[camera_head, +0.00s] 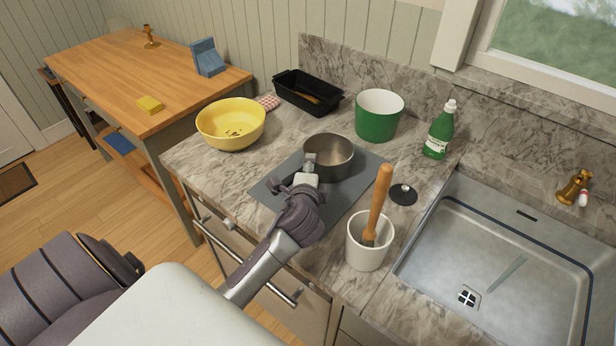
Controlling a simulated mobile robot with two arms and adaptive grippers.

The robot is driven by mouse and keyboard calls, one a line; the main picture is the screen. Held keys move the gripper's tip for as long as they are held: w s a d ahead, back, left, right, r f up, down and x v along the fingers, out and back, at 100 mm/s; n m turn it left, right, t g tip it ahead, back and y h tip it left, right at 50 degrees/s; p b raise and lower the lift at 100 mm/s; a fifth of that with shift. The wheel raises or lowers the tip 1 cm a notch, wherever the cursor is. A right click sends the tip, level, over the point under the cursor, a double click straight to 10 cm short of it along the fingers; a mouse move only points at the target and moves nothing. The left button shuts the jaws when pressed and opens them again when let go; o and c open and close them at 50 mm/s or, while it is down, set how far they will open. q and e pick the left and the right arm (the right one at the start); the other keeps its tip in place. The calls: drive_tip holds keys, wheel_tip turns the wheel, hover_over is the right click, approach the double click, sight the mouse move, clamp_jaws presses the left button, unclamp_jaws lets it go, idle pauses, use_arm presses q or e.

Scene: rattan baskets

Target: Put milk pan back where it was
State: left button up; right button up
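The milk pan (333,157) is a round steel pan with an empty-looking inside. It is at the grey flat mat or hob plate (352,196) on the marble counter and looks upright. I cannot tell whether it rests on the plate or is just above it. My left gripper (309,166) reaches in from the lower left and is at the pan's near left side, where a handle would be. The gripper and wrist hide any handle, so I cannot tell whether the fingers are closed on it. My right gripper is not in view.
A yellow bowl (231,128), black tray (308,95), green pot (379,116) and green bottle (440,132) stand around the plate. A white crock (369,252) with a wooden tool (379,200) and a dark lid (403,194) are near the sink (540,267).

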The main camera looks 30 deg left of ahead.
use_arm(q)
drive_tip(key=b+v, duration=0.1)
drive_tip(key=v, duration=0.9)
drive_tip(key=shift+s+d+r+b, duration=0.1)
drive_tip(key=shift+s+d+b, duration=0.05)
drive_tip(key=shift+s+b, duration=0.2)
drive_tip(key=shift+s+d+r, duration=0.25)
drive_tip(key=shift+s, duration=0.2)
